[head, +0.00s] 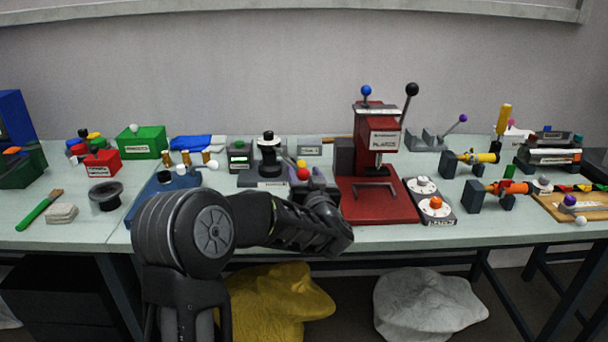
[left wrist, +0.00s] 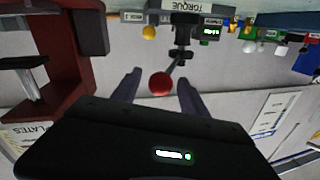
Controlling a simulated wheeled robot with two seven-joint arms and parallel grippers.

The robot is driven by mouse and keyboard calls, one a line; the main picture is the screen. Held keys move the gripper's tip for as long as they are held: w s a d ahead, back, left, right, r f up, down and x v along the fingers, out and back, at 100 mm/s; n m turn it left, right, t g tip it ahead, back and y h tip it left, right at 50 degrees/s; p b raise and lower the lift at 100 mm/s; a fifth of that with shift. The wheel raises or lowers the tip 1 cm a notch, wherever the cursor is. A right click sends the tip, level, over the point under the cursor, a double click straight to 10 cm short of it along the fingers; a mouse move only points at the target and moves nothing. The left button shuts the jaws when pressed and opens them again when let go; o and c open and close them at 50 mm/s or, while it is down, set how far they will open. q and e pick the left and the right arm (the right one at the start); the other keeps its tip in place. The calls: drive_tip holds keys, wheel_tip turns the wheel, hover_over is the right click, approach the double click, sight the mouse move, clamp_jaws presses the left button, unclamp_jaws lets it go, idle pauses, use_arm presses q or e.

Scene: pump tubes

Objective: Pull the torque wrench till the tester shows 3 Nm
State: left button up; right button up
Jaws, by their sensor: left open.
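The torque wrench shows a red ball knob (head: 304,174) at its handle end in the head view. In the left wrist view the red knob (left wrist: 162,84) is at the end of a thin handle running to a black post (left wrist: 182,40) by the TORQUE label. The tester (head: 239,157) has a small green display, also in the left wrist view (left wrist: 210,32); its digits are too small to read. My left gripper (left wrist: 160,94) is open, its fingers either side of the red knob; contact cannot be told. In the head view my left arm hides its fingers partly.
A red press (head: 375,204) stands just right of my left gripper. A blue tray (head: 150,200) lies to the left. A two-knob plate (head: 430,205) lies right of the press. A yellow ball (head: 301,163) is close behind the red knob. The table is crowded.

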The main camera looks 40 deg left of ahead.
use_arm(q)
clamp_jaws()
idle(0.3)
idle(1.0)
